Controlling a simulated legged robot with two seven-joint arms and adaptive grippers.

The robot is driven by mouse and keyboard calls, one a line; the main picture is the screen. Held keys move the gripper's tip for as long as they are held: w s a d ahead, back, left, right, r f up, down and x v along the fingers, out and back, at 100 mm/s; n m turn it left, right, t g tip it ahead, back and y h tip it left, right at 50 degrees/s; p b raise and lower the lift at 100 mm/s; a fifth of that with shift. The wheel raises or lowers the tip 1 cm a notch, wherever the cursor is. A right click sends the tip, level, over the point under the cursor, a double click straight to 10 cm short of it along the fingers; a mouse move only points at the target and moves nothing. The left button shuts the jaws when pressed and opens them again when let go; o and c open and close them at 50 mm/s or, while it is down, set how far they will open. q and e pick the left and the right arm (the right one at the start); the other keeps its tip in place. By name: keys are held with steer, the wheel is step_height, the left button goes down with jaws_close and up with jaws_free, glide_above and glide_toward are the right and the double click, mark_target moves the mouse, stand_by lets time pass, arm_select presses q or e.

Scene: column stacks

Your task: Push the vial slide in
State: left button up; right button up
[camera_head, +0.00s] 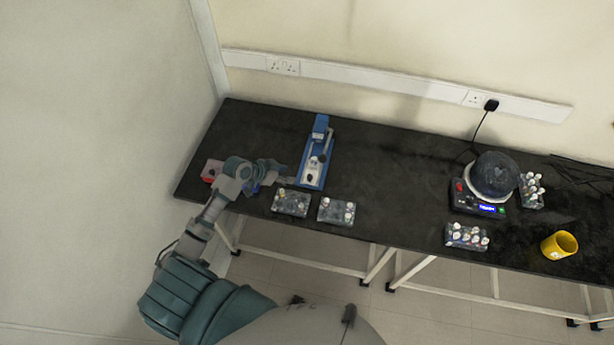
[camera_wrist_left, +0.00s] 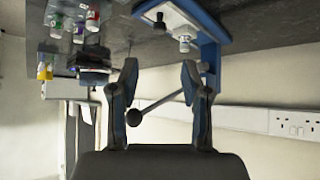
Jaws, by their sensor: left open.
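The blue crimping device (camera_head: 322,140) stands near the back edge of the dark bench, with a pale slide plate (camera_head: 314,170) at its front. In the left wrist view the device (camera_wrist_left: 208,50) shows at the top right, with a white-capped vial (camera_wrist_left: 183,42) and a small dark knob (camera_wrist_left: 160,22) on the pale plate. A lever with a ball knob (camera_wrist_left: 133,117) crosses behind the fingers. My left gripper (camera_wrist_left: 160,75) is open, with nothing between its fingers. In the head view the left gripper (camera_head: 284,180) is just left of the slide. My right gripper is not in view.
Two vial racks (camera_head: 290,203) (camera_head: 336,211) stand near the front edge. A red object (camera_head: 211,170) lies beyond my left arm. A hotplate (camera_head: 478,200) with a round dark vessel, two more racks (camera_head: 466,237) (camera_head: 531,190) and a yellow mug (camera_head: 559,245) are at right. The middle bench is clear.

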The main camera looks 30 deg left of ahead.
mark_target(309, 177)
arm_select(q)
steer(key=x, duration=1.2)
steer(key=shift+w+d+f, duration=0.1)
steer(key=shift+d+f, duration=0.05)
steer(key=shift+f, duration=0.1)
